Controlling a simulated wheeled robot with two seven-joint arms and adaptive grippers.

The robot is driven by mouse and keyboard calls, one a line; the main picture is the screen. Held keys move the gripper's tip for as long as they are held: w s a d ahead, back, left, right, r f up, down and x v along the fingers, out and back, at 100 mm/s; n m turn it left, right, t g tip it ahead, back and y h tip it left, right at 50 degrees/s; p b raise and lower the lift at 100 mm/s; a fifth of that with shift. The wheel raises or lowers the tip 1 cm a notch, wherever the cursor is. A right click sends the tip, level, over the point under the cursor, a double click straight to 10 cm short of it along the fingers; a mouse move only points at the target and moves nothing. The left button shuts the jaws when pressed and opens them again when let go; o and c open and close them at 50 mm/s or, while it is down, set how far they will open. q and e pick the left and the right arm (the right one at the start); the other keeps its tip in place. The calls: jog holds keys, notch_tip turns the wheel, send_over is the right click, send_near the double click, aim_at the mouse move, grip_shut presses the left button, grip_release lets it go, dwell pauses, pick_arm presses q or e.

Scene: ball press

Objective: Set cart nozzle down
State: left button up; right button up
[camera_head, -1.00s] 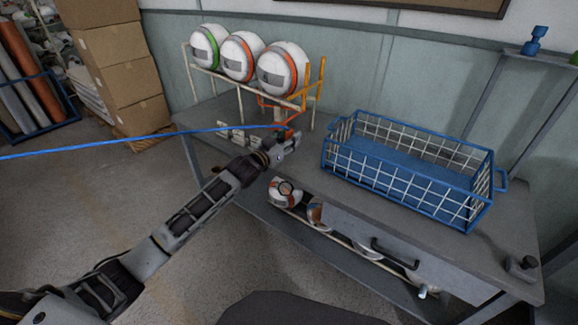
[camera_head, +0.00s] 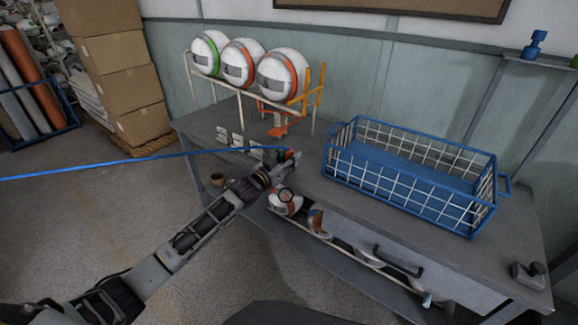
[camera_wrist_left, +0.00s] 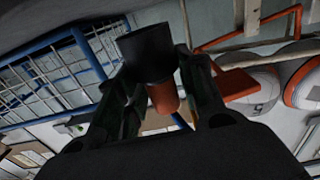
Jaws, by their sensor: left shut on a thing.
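My left gripper (camera_head: 285,164) is shut on the nozzle (camera_head: 290,154), above the near edge of the grey workbench, left of the blue basket. In the left wrist view the nozzle (camera_wrist_left: 149,50) is a black cylinder with an orange end, between the two dark fingers (camera_wrist_left: 155,95). A taut blue hose (camera_head: 120,165) runs from the left picture edge to the nozzle. An orange bracket (camera_head: 278,131) under the ball rack is apart from the nozzle. My right gripper is not in view.
Three white balls (camera_head: 282,76) sit on a rack (camera_head: 238,91) at the back. A blue wire basket (camera_head: 410,205) stands on the workbench (camera_head: 330,205). A low rail with more balls (camera_head: 285,201) lies along the front.

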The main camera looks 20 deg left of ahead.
pick_arm(q)
notch_tip(320, 180, down, 2)
jog(key=shift+f, duration=0.5)
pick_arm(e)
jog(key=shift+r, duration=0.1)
pick_arm(q)
jog(key=shift+f, duration=0.15)
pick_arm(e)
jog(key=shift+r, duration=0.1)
pick_arm(q)
jog(key=o, duration=1.1)
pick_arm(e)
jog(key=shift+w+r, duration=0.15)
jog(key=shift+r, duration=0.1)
pick_arm(q)
jog(key=shift+o, duration=0.2)
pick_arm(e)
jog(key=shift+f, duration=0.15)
